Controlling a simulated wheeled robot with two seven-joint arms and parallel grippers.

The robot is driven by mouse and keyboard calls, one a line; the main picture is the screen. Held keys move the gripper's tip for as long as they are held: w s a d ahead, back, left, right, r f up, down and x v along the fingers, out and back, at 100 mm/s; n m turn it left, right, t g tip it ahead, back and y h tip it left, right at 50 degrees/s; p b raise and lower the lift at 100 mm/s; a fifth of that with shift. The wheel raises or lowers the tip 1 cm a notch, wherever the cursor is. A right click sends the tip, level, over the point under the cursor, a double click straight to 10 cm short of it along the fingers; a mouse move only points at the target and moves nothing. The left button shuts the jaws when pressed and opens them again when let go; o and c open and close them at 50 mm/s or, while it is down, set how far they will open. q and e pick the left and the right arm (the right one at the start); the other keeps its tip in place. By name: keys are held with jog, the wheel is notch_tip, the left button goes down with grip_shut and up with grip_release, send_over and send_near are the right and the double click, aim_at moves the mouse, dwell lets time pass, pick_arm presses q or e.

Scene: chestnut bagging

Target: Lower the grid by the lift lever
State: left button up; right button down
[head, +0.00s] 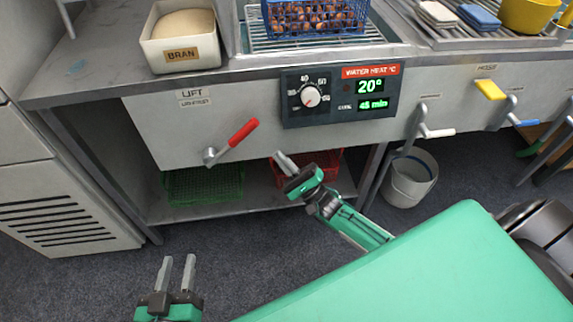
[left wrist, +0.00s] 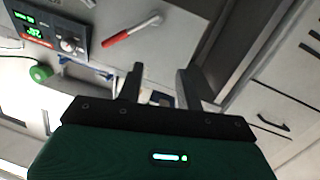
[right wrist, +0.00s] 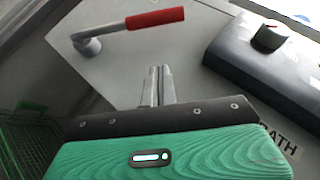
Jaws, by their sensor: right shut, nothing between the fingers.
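The lift lever (head: 232,141) has a red handle and a metal pivot on the front panel, under the "LIFT" label (head: 194,94). Its handle slants up to the right. It also shows in the right wrist view (right wrist: 155,19) and the left wrist view (left wrist: 131,27). The grid (head: 318,40) is a wire rack at the top of the bath, with a blue basket of chestnuts (head: 314,16) on it. My right gripper (head: 283,160) is shut and empty, below and right of the lever, apart from it. My left gripper (head: 179,272) is open and empty, low at the front left.
A control box (head: 340,95) with a knob and green displays sits right of the lever. A bran box (head: 182,37) stands on the counter. Green (head: 203,187) and red (head: 328,166) crates lie on the lower shelf. A white bucket (head: 409,180) stands at right.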

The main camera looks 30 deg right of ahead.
aim_at(231, 141)
pick_arm(q)
jog(key=shift+w+a+r+t, duration=0.15)
jog(key=shift+w+r+t, duration=0.2)
jog(key=shift+r, duration=0.35)
pick_arm(e)
jog(key=shift+w+a+r, duration=0.65)
jog(key=shift+a+r, duration=0.2)
jog(key=shift+r, duration=0.15)
jog(key=shift+w+a+r, duration=0.6)
jog(key=shift+a+r, duration=0.3)
jog(key=shift+r, duration=0.05)
jog(key=shift+w+a+r, duration=0.65)
jog(key=shift+a+r, duration=0.2)
jog(key=shift+r, duration=0.15)
